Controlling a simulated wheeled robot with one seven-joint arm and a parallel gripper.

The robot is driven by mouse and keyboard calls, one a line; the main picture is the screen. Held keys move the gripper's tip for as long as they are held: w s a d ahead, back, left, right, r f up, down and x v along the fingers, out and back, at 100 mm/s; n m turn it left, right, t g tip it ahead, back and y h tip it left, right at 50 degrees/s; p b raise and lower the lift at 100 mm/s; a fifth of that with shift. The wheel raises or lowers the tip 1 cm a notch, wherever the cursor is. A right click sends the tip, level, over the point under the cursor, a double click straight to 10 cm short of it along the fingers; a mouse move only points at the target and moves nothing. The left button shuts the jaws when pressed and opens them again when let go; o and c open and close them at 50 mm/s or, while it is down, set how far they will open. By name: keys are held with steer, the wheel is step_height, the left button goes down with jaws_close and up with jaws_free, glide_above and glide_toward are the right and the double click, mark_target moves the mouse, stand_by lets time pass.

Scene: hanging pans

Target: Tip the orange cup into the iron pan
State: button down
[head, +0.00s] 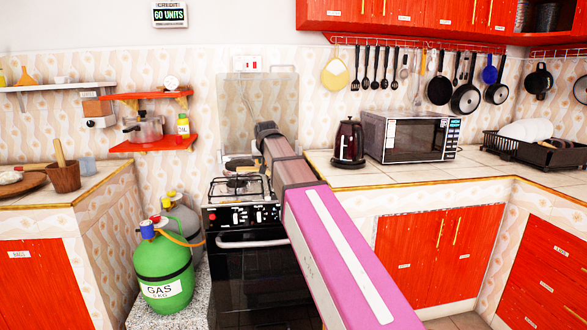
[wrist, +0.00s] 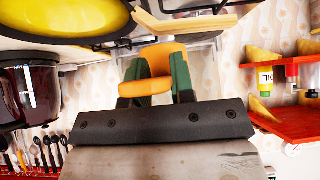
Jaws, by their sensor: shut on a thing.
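My gripper (wrist: 156,84) is shut on the orange cup (wrist: 158,62), with one green finger on each side of it in the wrist view. The cup's contents cannot be made out. In the head view my arm reaches over the stove and hides the cup. A dark-rimmed round pan with a yellow inside (wrist: 62,14) fills the top left of the wrist view, apart from the cup. It looks like the iron pan, but I cannot confirm this. In the head view it is not clearly visible behind my arm.
The stove (head: 238,212) stands under my arm. A dark kettle (head: 348,143) and a microwave (head: 410,136) are on the counter to the right. A red shelf (head: 155,145) is on the left wall. A green gas bottle (head: 163,267) stands left of the stove.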

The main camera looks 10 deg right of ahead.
steer(key=shift+d+f+m+y, duration=0.2)
steer(key=shift+d+m+y, duration=0.05)
steer(key=shift+d+y, duration=0.35)
steer(key=shift+d+f+m+y, duration=0.15)
steer(key=shift+d+m+y, duration=0.1)
steer(key=shift+d+y, duration=0.35)
steer(key=shift+d, duration=0.2)
steer(key=shift+w+d+m+y, duration=0.1)
steer(key=shift+d+m+y, duration=0.4)
steer(key=shift+d+y, duration=0.3)
steer(key=shift+w+d+f+m+y, duration=0.1)
steer(key=shift+d+f+m+y, duration=0.15)
steer(key=shift+d+f+y, duration=0.35)
steer(key=shift+d+f+m+y, duration=0.25)
steer(key=shift+d+y, duration=0.15)
steer(key=shift+d, duration=0.3)
steer(key=shift+d+r+m+y, duration=0.2)
steer(key=shift+d+m+y, duration=0.2)
steer(key=shift+y, duration=0.3)
stand_by(0.5)
steer(key=shift+d+r+m+t+y, duration=0.15)
steer(key=shift+m+t+y, duration=0.15)
steer(key=shift+y, duration=0.2)
